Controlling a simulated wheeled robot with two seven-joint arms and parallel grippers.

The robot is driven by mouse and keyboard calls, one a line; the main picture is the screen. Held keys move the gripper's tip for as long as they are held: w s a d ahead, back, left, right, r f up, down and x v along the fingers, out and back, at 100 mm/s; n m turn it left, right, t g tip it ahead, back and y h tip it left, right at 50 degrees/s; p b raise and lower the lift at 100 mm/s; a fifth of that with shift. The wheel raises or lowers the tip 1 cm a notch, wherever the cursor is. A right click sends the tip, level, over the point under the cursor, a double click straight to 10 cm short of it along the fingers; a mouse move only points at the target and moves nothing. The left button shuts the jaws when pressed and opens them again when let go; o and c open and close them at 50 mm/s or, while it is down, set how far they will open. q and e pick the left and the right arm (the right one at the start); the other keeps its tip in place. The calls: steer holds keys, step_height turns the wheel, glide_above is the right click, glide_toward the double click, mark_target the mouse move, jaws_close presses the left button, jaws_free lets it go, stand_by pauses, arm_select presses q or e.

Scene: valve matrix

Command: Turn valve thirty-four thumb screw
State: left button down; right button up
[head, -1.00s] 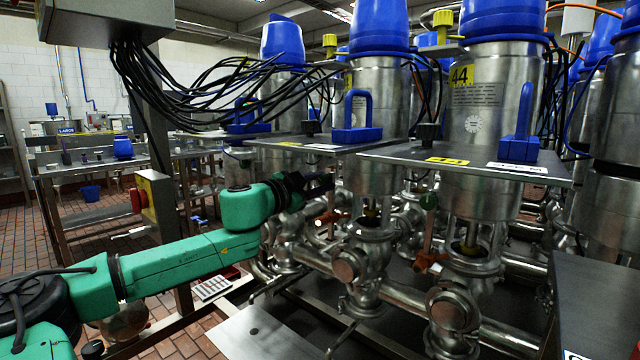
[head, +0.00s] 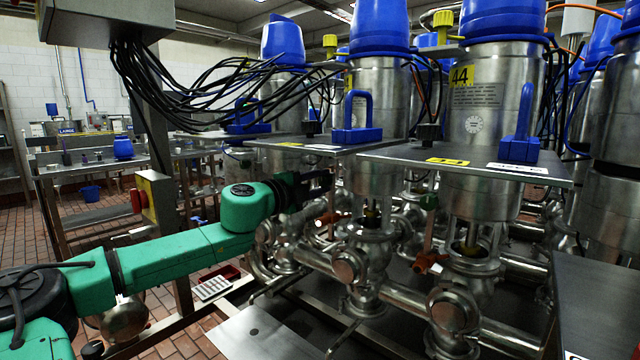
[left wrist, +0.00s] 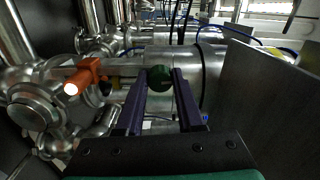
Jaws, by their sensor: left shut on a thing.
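The thumb screw is a dark green round knob (left wrist: 160,78), seen in the left wrist view in front of a steel valve body. My left gripper (left wrist: 159,76) has its two dark fingers on either side of the knob and is shut on it. In the head view my left gripper (head: 320,183) reaches under the plate of the middle valve (head: 376,95), and the knob is hidden there. No number shows on this valve. My right gripper is not in view.
An orange-red handle (left wrist: 86,76) sits left of the knob in the left wrist view. The valve marked 44 (head: 490,100) stands to the right, with another green knob (head: 429,202) below its plate. Steel pipes crowd the space below.

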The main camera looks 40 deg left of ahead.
arm_select(q)
steer(key=shift+m, duration=0.5)
steer(key=shift+f, duration=0.1)
steer(key=c, duration=0.5)
jaws_free()
steer(key=shift+s, duration=0.15)
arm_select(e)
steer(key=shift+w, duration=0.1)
arm_select(q)
steer(key=s+b, duration=0.4)
steer(key=shift+s+d+f, duration=0.1)
steer(key=shift+s, duration=0.25)
steer(key=b, duration=0.3)
glide_toward(322, 183)
steer(key=s, duration=0.5)
steer(key=shift+s, duration=0.1)
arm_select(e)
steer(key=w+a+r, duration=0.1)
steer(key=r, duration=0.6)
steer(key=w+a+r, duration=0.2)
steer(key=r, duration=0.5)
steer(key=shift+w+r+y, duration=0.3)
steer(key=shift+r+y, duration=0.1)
